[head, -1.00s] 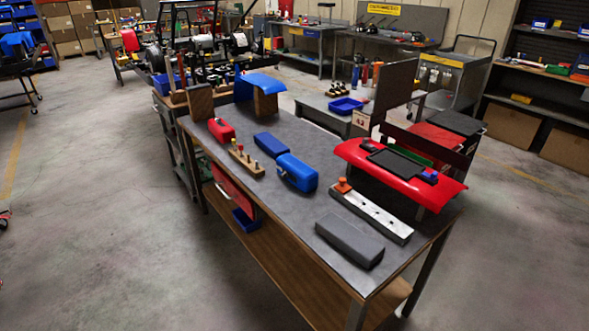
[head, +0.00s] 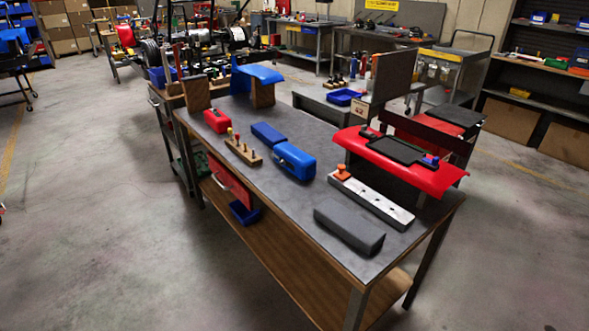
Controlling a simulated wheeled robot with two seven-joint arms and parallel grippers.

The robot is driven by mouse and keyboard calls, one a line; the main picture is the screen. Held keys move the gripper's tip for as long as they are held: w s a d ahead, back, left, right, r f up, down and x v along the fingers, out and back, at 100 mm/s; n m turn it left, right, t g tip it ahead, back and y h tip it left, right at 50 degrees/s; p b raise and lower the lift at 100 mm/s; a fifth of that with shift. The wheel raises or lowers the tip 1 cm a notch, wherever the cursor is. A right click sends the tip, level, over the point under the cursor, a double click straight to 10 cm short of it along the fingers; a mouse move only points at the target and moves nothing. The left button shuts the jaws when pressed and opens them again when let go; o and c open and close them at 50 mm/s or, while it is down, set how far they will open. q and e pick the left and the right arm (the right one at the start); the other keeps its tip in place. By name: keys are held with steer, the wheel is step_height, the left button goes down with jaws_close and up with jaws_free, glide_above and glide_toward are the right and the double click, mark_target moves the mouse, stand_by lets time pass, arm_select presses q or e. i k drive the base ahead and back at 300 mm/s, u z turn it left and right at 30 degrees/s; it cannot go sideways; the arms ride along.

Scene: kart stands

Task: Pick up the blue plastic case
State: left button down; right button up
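A rounded blue case (head: 294,161) with a dark latch or handle on its near-left side lies on the grey workbench top (head: 270,190), around the middle. A smaller, flatter blue block or case (head: 268,133) lies just behind it to the left. I cannot tell for sure which one is the blue plastic case; the bigger one looks more like a case. Neither of my grippers shows in the head view.
Around them are a red case (head: 218,120), a wooden peg block (head: 243,151), a grey block (head: 349,227), a slotted metal bar (head: 371,199) and a blue curved panel (head: 258,73). A red panel (head: 400,166) stands along the right side. Floor (head: 110,240) is free at left.

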mark_target(299, 163)
steer(key=z, duration=0.15)
steer(key=k, duration=0.35)
steer(key=u, duration=1.2)
steer(key=i, duration=1.15)
steer(key=z, duration=0.55)
steer(key=i, duration=0.8)
steer(key=z, duration=0.7)
